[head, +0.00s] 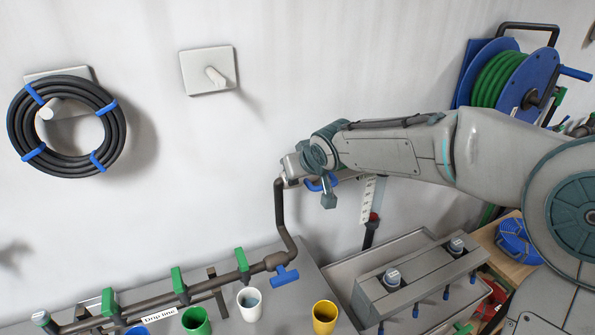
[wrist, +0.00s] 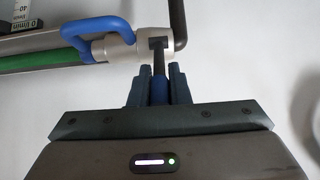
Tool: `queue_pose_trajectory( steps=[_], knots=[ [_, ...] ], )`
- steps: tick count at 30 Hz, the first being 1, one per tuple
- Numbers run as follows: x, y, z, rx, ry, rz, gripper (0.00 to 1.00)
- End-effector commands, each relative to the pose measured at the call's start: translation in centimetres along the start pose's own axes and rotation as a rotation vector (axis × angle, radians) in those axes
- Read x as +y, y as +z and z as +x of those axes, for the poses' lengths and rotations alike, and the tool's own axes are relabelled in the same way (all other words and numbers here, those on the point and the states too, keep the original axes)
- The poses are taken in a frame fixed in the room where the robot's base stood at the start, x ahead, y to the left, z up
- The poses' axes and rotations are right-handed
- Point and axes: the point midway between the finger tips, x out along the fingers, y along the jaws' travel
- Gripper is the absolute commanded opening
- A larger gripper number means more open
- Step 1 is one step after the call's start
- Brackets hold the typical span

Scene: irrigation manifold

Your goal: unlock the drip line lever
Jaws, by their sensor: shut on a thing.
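In the wrist view my gripper (wrist: 158,86) is shut on a narrow dark blue lever handle (wrist: 158,92), with a finger on each side. The lever's dark stem runs up to a light grey valve collar (wrist: 153,46). A thick blue loop handle (wrist: 69,34) sits left of the collar; it also shows under my wrist in the head view (head: 318,185). A dark bent pipe (head: 280,210) runs down from there to the manifold, where a label reads "Drip line" (head: 160,314). In the head view my wrist hides the grip, and I cannot read the lever's angle.
The manifold has several green valve handles (head: 242,259) and a blue T-handle (head: 285,276). A white cup (head: 249,299) and a yellow cup (head: 324,317) stand in front. A grey tray (head: 345,274) lies to the right. The wall left of my wrist is clear below the peg (head: 215,77).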

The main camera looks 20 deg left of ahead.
Motion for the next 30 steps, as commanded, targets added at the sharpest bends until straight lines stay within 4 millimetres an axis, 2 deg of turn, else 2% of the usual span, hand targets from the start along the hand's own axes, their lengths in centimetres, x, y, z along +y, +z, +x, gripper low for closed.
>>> queue_pose_trajectory(
  steps=[20, 21, 22, 23, 30],
  knots=[
    [0.08, -0.78, -0.22, -0.018, 0.002, 0.001, 0.00],
    [0.08, -0.79, -0.23, -0.018, 0.002, 0.001, 0.27],
    [0.08, -0.77, -0.22, -0.019, 0.002, 0.001, 0.36],
    [0.08, -0.72, -0.21, -0.020, 0.002, 0.001, 0.38],
    [0.15, -0.48, -0.13, -0.026, 0.003, 0.003, 0.38]
  ],
)
